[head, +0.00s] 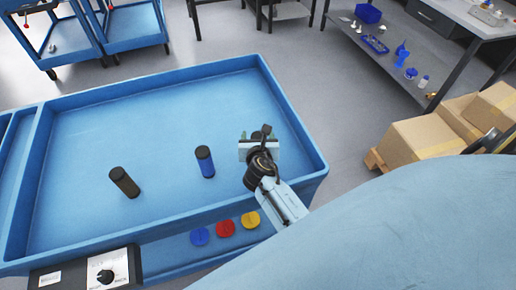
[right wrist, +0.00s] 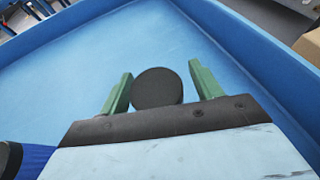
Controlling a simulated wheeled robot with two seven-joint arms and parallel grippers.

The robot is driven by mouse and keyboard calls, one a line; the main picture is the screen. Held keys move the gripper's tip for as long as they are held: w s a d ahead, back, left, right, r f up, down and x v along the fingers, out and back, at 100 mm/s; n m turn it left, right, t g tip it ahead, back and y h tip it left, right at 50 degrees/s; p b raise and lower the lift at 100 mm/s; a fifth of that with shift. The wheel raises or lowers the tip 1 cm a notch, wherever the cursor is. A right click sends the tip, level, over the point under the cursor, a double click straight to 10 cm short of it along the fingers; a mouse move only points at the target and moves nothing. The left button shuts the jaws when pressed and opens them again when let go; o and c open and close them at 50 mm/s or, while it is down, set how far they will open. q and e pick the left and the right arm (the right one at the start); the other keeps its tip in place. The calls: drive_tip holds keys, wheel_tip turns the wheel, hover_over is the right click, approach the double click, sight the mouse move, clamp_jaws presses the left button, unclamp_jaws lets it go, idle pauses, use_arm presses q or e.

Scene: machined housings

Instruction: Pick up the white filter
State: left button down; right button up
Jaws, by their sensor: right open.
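My right gripper (head: 258,135) is over the right part of the blue tray, with its green fingers apart. In the right wrist view, a round dark cap (right wrist: 157,88) shows between the open fingers, with gaps visible on both sides. It looks like the top of an upright cylinder; its body is hidden, so I cannot tell whether it is the white filter. In the head view a dark top (head: 266,129) shows by the fingertips. No plainly white filter shows elsewhere. My left gripper is not in view.
In the blue tray (head: 150,103) stand a blue cylinder with a black top (head: 205,163), left of my right gripper, and a dark cylinder (head: 125,183) farther left. Blue (head: 200,237), red (head: 225,228) and yellow (head: 250,220) discs lie below the front rim. Cardboard boxes (head: 420,138) stand right.

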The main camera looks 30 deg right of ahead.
drive_tip(key=c, duration=1.1)
